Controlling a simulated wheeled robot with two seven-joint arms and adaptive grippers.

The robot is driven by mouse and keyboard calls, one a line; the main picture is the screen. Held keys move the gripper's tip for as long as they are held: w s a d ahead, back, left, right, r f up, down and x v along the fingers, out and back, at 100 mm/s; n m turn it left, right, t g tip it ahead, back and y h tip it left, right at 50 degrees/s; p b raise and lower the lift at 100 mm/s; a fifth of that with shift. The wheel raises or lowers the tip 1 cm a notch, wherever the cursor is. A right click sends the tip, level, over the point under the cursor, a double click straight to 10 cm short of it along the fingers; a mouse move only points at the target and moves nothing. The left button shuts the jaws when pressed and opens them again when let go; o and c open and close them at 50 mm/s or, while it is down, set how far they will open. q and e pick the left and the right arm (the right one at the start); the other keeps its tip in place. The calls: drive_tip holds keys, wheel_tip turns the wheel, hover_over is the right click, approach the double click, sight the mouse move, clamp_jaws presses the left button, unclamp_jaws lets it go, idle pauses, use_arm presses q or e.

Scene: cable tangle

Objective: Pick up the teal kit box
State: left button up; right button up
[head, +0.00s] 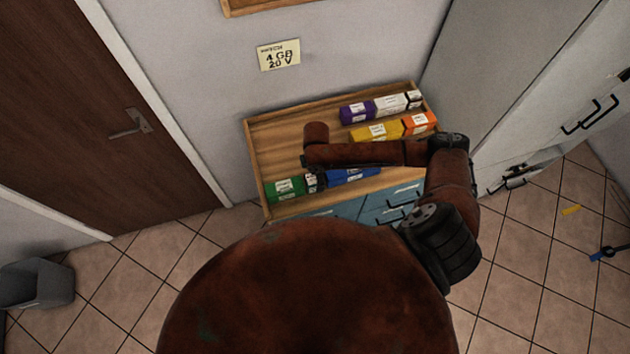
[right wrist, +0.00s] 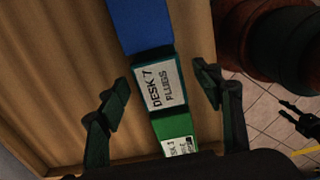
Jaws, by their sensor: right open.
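The teal kit box (right wrist: 163,83) lies on the wooden tray between a blue box and a green box. Its white label reads DESK 7 PLUGS. My right gripper (right wrist: 162,92) is open in the right wrist view, one finger on each side of the teal box, with gaps between fingers and box. In the head view my right forearm and wrist cover most of the teal box; only a bit of its label (head: 312,182) shows. The right fingers are mostly hidden there. A dark forked shape (right wrist: 298,118) low at the right may be my left gripper; its jaws are unclear.
The green box (head: 287,188) and blue box (head: 352,176) adjoin the teal one in a row. Purple (head: 357,111), yellow (head: 378,131) and orange (head: 418,123) boxes lie farther back. The wooden tray (head: 275,135) has a raised rim. Bare wood is at its left.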

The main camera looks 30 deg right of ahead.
sight(315, 178)
drive_tip(key=shift+a+f, duration=0.15)
drive_tip(key=shift+f, duration=0.85)
drive_tip(key=shift+a+f, duration=0.1)
drive_tip(key=shift+f, duration=0.85)
drive_tip(key=shift+c, duration=0.4)
drive_tip(key=c, duration=1.2)
